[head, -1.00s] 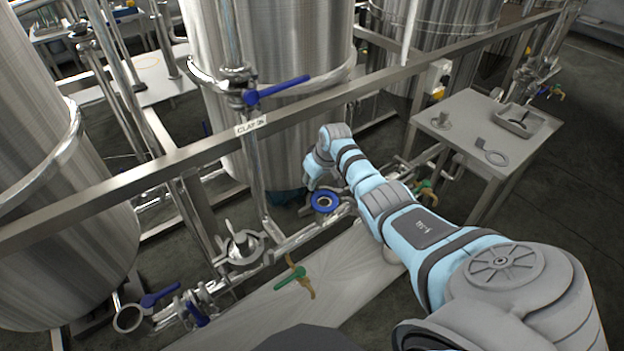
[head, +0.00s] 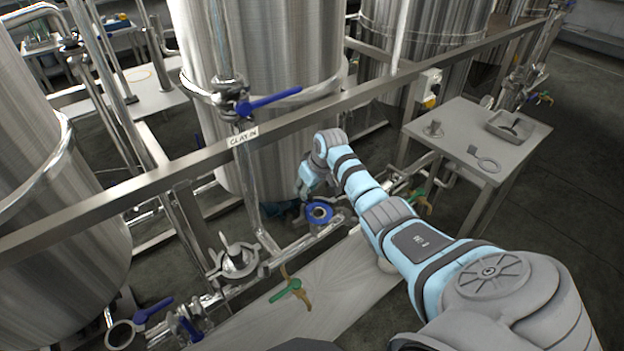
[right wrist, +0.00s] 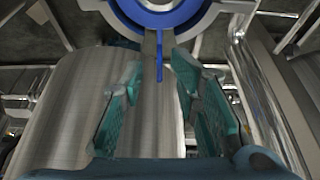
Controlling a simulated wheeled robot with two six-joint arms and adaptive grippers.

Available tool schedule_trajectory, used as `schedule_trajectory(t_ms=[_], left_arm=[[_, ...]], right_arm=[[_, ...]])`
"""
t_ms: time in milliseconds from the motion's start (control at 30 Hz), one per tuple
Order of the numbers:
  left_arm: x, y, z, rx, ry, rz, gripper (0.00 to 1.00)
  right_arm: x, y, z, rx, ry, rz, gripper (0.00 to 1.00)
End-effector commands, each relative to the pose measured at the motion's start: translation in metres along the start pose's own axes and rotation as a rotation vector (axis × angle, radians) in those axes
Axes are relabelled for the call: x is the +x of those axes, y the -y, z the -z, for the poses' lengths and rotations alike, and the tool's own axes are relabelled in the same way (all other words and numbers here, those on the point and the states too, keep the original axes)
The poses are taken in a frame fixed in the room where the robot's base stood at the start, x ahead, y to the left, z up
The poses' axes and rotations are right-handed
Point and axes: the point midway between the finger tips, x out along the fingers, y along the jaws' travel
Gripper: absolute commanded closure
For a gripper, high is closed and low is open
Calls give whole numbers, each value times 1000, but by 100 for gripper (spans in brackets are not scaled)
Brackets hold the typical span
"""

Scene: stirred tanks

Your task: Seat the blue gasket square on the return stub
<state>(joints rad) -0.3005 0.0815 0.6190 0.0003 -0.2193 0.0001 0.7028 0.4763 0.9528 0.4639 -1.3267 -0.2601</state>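The blue gasket (head: 319,213) is a flat ring on the upturned end of the return stub (head: 334,221), low in front of the middle tank. In the right wrist view the gasket (right wrist: 158,20) lies within the stub's grey rim (right wrist: 205,22), its top cut off by the frame. Its thin blue tab (right wrist: 159,62) points down between my fingers. I cannot tell whether it lies fully flush. My right gripper (right wrist: 158,85) has teal fingers spread, with a gap on both sides of the tab. In the head view its fingers are mostly hidden behind the wrist. My left gripper is out of view.
A steel rail (head: 330,108) crosses in front of the tanks, above the stub. A vertical pipe with a blue-handled valve (head: 262,101) stands left of it. A clamp fitting (head: 237,261) and green-handled valve (head: 287,290) are nearby. A side table (head: 470,130) stands right.

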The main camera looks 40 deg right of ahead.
Motion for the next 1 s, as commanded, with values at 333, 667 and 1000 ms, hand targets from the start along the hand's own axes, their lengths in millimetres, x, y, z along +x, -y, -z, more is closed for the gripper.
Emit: schedule_trajectory(t_ms=[333,667,1000], left_arm=[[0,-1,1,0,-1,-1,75],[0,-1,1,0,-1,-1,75],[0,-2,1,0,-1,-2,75]], right_arm=[[-86,-1,0,-1,0,-2,72],[-95,-1,0,-1,2,-1,72],[-94,0,-1,-1,2,-1,72]])
